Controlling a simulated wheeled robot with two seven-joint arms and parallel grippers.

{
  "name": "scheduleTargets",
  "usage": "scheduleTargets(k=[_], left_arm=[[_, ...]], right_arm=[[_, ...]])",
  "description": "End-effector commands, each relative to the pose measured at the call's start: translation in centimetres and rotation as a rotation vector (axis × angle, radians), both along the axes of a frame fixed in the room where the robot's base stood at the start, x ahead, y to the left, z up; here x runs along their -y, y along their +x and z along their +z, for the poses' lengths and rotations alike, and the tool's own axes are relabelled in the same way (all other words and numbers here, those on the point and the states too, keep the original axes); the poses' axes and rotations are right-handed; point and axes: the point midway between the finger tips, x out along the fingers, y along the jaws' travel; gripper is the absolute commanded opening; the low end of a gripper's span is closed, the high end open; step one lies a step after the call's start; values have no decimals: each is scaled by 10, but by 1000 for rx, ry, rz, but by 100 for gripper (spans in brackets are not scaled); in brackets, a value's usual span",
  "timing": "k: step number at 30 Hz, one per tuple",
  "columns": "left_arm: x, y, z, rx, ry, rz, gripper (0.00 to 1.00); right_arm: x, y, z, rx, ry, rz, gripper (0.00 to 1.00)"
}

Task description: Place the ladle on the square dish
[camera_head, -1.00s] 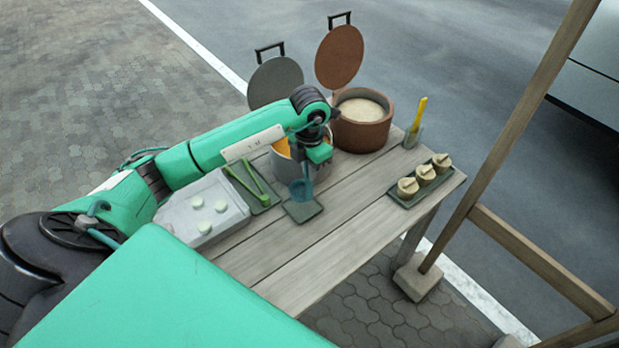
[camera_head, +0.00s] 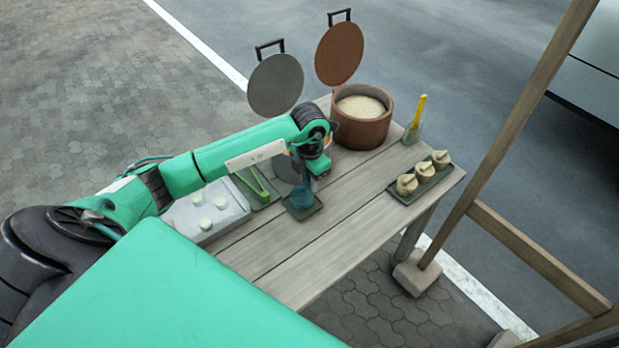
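The ladle (camera_head: 301,198) is a small blue piece under my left wrist, over the square dish. The square dish (camera_head: 308,213) is a flat dark green plate on the wooden table. My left gripper (camera_head: 304,180) points down above the dish, with the ladle at its tip. It looks shut on the ladle, though its fingers are small and partly hidden by the wrist. The ladle's lower end appears to be at the dish's surface; I cannot tell whether it touches. My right gripper is out of view.
A brown pot (camera_head: 362,123) stands at the back of the table (camera_head: 335,235). A pale tray (camera_head: 208,215) and green tongs (camera_head: 253,183) lie on the left. My arm hides most of another pot. The table front is clear.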

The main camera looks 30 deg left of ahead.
Motion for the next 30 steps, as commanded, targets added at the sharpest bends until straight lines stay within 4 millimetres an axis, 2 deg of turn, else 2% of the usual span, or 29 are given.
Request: scheduleTargets(k=[8, 9, 11, 21, 24, 30], left_arm=[[0, 0, 6, 0, -1, 0, 31], [0, 1, 8, 3, 0, 0, 31], [0, 1, 17, 5, -1, -1, 31], [0, 1, 89, 5, 0, -1, 31], [0, 1, 105, 4, 1, 0, 31], [0, 0, 121, 0, 0, 0, 31]], right_arm=[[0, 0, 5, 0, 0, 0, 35], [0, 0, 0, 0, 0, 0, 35], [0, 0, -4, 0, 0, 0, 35], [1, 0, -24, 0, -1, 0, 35], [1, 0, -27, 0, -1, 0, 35], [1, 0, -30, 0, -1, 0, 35]])
